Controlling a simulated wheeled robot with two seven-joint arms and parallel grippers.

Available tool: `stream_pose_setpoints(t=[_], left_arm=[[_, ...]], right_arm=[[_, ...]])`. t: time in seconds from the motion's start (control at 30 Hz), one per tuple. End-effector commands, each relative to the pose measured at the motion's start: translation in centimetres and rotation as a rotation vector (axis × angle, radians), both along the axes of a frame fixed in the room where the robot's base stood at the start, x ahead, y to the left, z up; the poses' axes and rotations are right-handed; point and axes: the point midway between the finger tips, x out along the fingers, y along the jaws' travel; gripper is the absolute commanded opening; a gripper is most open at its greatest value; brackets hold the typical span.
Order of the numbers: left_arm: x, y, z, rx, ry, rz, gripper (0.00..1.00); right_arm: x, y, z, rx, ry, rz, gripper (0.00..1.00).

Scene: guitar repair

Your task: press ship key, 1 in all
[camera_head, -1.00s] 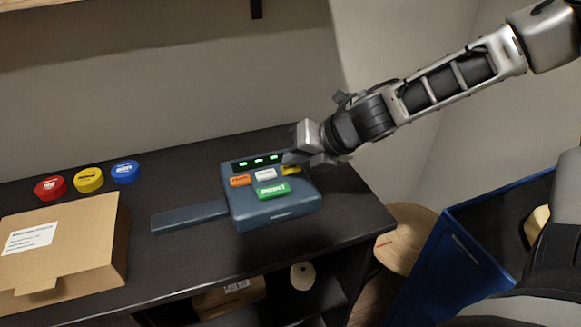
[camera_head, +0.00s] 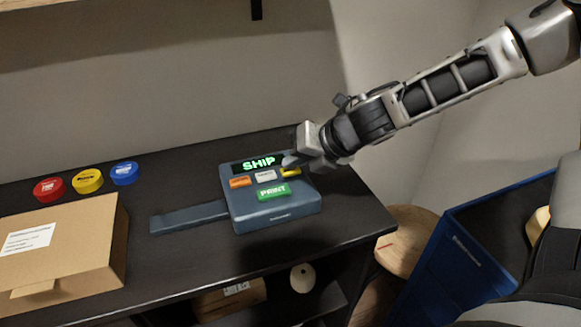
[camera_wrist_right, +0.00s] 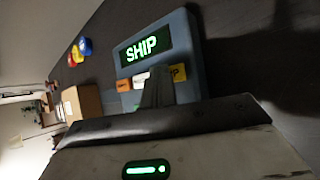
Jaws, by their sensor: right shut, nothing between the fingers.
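The blue-grey label device (camera_head: 275,213) stands on the dark bench, and its display (camera_head: 258,163) reads SHIP in green letters. Its yellow key (camera_head: 291,171) is at the right end of the upper key row. My right gripper (camera_head: 290,161) is shut and empty, with its fingertips at the yellow key and partly covering it. In the right wrist view the fingertips (camera_wrist_right: 158,80) lie beside the yellow key (camera_wrist_right: 178,72), whose label shows a final P; I cannot tell whether they touch it. My left gripper is not in view.
Orange (camera_head: 240,182), white (camera_head: 266,176) and green PRINT (camera_head: 273,192) keys are close by. A cardboard box (camera_head: 70,245) and red (camera_head: 48,189), yellow (camera_head: 88,181) and blue (camera_head: 125,173) discs are at the left. A blue bin (camera_head: 470,255) stands at the right.

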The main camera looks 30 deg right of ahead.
Motion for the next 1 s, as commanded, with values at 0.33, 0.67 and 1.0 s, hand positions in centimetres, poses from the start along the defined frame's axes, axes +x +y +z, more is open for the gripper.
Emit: stream_pose_setpoints(t=[0.33, 0.67, 1.0], left_arm=[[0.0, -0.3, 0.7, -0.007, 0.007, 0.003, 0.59], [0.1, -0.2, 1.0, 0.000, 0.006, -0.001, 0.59], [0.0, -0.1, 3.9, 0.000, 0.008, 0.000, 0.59]], right_arm=[[0.0, 0.0, 1.4, -0.001, 0.001, 0.000, 0.00], [0.0, 0.0, 1.8, -0.001, 0.000, 0.001, 0.00], [0.0, 0.0, 5.2, -0.001, -0.001, 0.001, 0.00]])
